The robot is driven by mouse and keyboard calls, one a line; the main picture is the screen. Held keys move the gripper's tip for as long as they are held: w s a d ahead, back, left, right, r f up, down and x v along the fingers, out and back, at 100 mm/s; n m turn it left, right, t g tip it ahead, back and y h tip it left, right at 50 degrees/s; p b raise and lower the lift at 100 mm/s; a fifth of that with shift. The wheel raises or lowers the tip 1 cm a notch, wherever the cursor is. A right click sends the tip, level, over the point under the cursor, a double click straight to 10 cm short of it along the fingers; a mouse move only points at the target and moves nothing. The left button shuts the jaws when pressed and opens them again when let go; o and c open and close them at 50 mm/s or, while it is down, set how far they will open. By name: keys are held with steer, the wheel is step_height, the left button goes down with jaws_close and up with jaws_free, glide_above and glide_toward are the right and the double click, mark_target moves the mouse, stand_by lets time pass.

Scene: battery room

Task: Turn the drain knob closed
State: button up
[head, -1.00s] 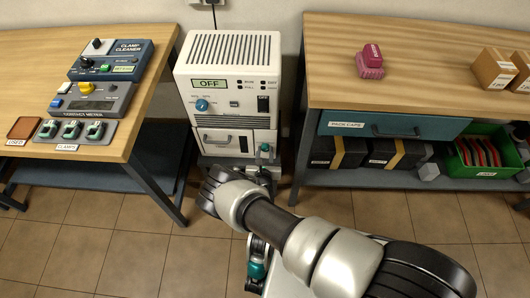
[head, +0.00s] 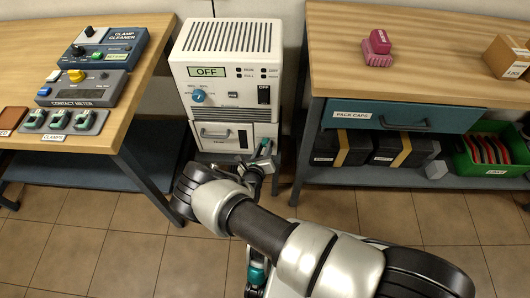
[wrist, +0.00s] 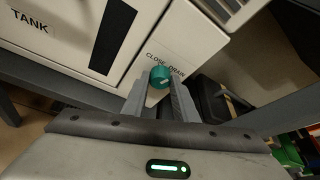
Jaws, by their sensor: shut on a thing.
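The drain knob (wrist: 161,76) is a small teal round knob with a light mark. It sits on a white panel of the machine marked "CLOSE" and "DRAIN". In the wrist view my gripper (wrist: 160,88) has one finger on each side of the knob and is shut on it. In the head view the white machine (head: 228,84) shows "OFF" on its display. My gripper (head: 259,160) is at its lower right corner, where the knob is mostly hidden. The arm hides part of the floor below.
A left table (head: 136,111) holds the clamp cleaner, contact meter and clamps. A right bench (head: 340,55) stands close beside the machine, with a pack caps drawer (head: 440,119) and a green bin (head: 466,166) below. Open tiled floor lies in front.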

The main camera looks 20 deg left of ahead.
steer(key=n+b, duration=0.1)
steer(key=n+h+b, duration=0.1)
steer(key=b, duration=0.1)
steer(key=shift+a+f+t, duration=0.15)
steer(key=shift+f+t, duration=0.15)
steer(key=shift+f, duration=0.1)
steer(key=shift+s+r+n+t+h+b, duration=0.1)
steer(key=shift+n+t+h+b, duration=0.4)
steer(key=shift+n+b, duration=0.5)
steer(key=n+h, duration=0.1)
steer(key=n, duration=0.1)
steer(key=shift+n+t, duration=0.4)
steer(key=shift+a+n+t+h, duration=0.1)
steer(key=shift+n+t+h, duration=0.2)
steer(key=shift+n+t, duration=0.85)
steer(key=shift+n+g, duration=0.45)
steer(key=shift+n, duration=0.1)
steer(key=o, duration=1.1)
steer(key=shift+c, duration=0.2)
steer(key=s+a+p, duration=0.1)
steer(key=s+a, duration=0.1)
steer(key=s, duration=1.5)
steer(key=shift+a+p, duration=0.35)
steer(key=shift+p, duration=0.05)
